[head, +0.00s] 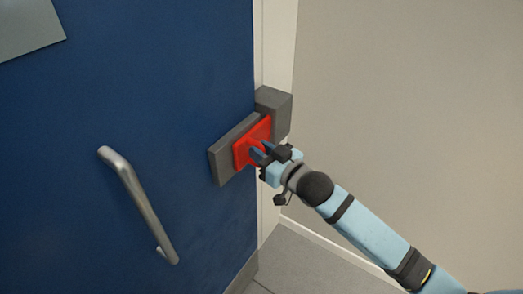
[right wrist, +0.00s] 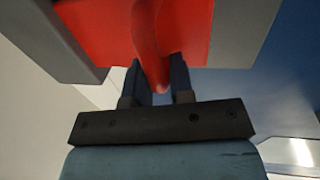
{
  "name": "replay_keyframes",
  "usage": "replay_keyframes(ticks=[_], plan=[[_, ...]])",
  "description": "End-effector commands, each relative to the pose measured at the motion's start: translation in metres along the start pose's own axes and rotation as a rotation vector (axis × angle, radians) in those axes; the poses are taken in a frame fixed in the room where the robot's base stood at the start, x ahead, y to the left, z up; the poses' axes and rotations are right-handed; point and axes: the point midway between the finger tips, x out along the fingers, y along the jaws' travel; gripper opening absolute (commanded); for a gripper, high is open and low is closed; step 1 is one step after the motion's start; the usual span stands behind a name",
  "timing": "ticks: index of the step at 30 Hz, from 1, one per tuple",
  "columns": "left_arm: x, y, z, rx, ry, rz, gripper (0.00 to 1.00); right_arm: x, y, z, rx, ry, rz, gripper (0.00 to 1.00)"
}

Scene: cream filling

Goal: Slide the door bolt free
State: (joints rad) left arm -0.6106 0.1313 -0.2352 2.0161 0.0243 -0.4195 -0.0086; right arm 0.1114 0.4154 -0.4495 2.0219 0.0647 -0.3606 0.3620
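The door bolt (head: 243,152) is a red slab with a protruding handle. It lies across a dark grey housing (head: 222,164) on the blue door and reaches toward a grey block (head: 276,108) on the frame. My right gripper (head: 259,152) is at the bolt's lower right part. In the right wrist view, the curved red handle (right wrist: 149,35) comes down between the two dark fingers of the right gripper (right wrist: 158,80), which close in on both its sides. In the head view the gripper hides part of the bolt. My left gripper is not in view.
The blue door (head: 150,60) fills the left side, with a silver pull handle (head: 142,203) below and left of the bolt. A pale wall (head: 420,90) stands to the right. The grey floor (head: 305,262) shows at the bottom. A grey plate (head: 25,25) is at the upper left.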

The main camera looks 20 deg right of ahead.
Motion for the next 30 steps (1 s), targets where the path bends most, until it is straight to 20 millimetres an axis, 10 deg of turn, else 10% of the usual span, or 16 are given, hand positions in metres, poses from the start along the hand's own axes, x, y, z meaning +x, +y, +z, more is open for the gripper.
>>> replay_keyframes(ticks=[22, 23, 25, 30], plan=[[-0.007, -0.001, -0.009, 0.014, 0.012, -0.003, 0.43, -0.008, -0.041, -0.001, 0.0, 0.0, 0.003, 0.0], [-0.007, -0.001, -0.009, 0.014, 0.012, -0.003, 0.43, -0.008, -0.04, -0.001, 0.0, 0.001, 0.003, 0.24], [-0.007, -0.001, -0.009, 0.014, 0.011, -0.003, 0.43, -0.008, -0.04, -0.001, 0.0, 0.001, 0.003, 0.4], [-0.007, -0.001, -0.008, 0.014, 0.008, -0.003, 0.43, -0.008, -0.041, -0.001, 0.0, 0.001, 0.003, 0.41]])
